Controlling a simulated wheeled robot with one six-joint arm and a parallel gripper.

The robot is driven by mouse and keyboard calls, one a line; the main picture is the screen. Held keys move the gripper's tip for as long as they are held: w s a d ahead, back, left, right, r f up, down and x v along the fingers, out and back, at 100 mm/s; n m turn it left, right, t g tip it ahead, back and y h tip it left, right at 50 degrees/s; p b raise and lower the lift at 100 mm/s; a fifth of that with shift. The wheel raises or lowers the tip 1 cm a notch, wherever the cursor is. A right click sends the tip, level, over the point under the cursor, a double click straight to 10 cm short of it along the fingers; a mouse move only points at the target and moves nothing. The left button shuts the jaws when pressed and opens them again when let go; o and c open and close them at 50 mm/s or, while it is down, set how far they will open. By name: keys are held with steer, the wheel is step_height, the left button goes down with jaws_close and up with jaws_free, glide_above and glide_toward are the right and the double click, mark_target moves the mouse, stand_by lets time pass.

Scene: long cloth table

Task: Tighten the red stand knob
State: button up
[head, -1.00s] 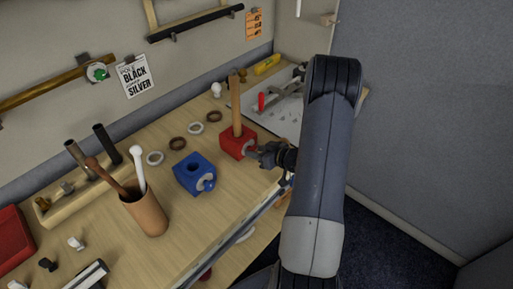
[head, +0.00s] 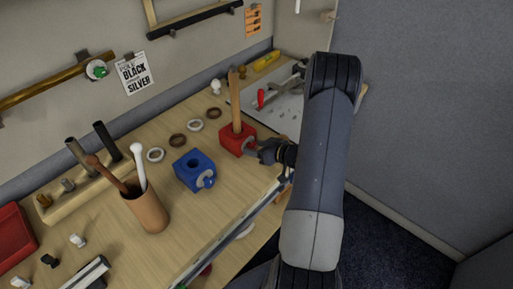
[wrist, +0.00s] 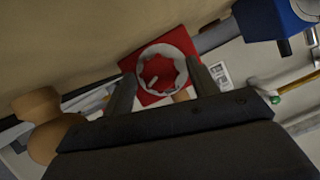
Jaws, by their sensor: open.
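The red stand (head: 231,142) sits on the wooden table and a light wooden pole (head: 237,103) rises from it. In the wrist view the stand (wrist: 183,42) fills the upper middle. Its red lobed knob (wrist: 158,72) faces the camera, ringed by a pale grey disc, with a small light mark on it. My gripper (wrist: 163,85) is open, one finger on each side of the knob. I cannot tell whether the fingers touch it. In the head view my gripper (head: 262,152) is at the stand's right side and hides the knob.
A blue stand (head: 190,172) with its own knob is left of the red one. Several rings, one a brown ring (head: 178,140), lie behind them. A brown cup (head: 147,208) holds sticks. A grey board (head: 280,112) with a red-handled clamp lies behind my arm.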

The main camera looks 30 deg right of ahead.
steer(key=b+v, duration=0.1)
steer(key=v, duration=0.9)
steer(key=shift+s+d+r+b, duration=0.15)
steer(key=shift+s+d+b, duration=0.05)
steer(key=shift+s+b, duration=0.15)
steer(key=shift+b, duration=0.3)
steer(key=shift+w+f+b, duration=0.1)
steer(key=shift+f+b, duration=0.2)
steer(key=shift+b, duration=0.5)
steer(key=n+b, duration=0.1)
steer(key=b, duration=0.3)
steer(key=shift+a+f+h, duration=0.1)
steer(key=shift+f+h, duration=0.1)
steer(key=shift+h, duration=0.2)
steer(key=b, duration=0.3)
steer(key=a+n+b, duration=0.1)
steer(key=b, duration=0.2)
steer(key=shift+s+t+h, duration=0.25)
steer(key=shift+t+h, duration=0.05)
steer(key=shift+h, duration=0.1)
steer(key=shift+s+a+r+n+b, duration=0.2)
steer(key=shift+a+r+n+b, duration=0.25)
steer(key=shift+b, duration=0.75)
steer(key=x, duration=0.3)
steer(key=b+x, duration=0.1)
steer(key=x, duration=0.6)
steer(key=shift+w+d+f+b, duration=0.15)
steer(key=shift+w+b, duration=0.15)
steer(key=shift+w, duration=0.1)
